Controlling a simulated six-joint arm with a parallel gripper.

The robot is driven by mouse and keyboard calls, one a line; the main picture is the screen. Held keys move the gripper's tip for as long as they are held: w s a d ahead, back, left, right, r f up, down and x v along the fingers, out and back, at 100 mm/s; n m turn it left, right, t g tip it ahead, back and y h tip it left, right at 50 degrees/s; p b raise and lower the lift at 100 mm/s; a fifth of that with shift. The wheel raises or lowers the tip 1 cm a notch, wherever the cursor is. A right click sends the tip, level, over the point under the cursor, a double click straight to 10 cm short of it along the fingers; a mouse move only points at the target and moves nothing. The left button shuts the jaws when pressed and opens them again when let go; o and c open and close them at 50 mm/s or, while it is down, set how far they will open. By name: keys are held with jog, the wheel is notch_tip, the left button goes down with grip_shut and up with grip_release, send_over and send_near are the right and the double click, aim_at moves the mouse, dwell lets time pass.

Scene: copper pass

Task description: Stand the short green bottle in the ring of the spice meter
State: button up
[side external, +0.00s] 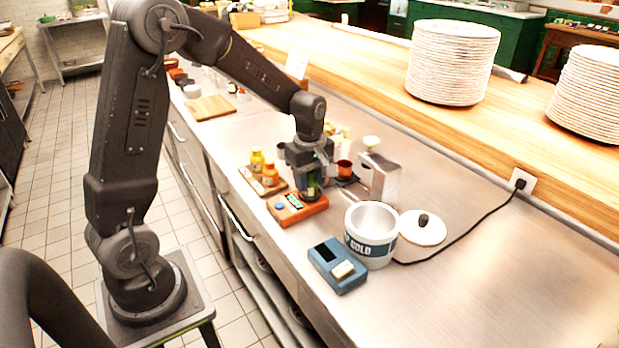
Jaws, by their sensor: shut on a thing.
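The spice meter looks to be the orange box (290,211) with a blue button and a small dark display, near the front edge of the steel counter. My gripper (311,187) points down over the right end of this box. It is shut on the short green bottle (314,191), which shows as a dark green upright shape between the fingers. Most of the bottle is hidden by the fingers. The ring is hidden behind the gripper and bottle. I cannot tell whether the bottle's base touches the meter or hangs just above it.
Yellow- and orange-topped bottles (270,175) stand on a small board to the left. A metal box (379,180) and a copper cup (344,169) are behind at right. A white pot (371,249), its lid (423,230) and a blue device (325,268) stand right. The counter's far right is clear.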

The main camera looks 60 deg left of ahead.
jog(key=shift+f, duration=0.15)
jog(key=o, duration=0.9)
jog(key=shift+o, duration=0.2)
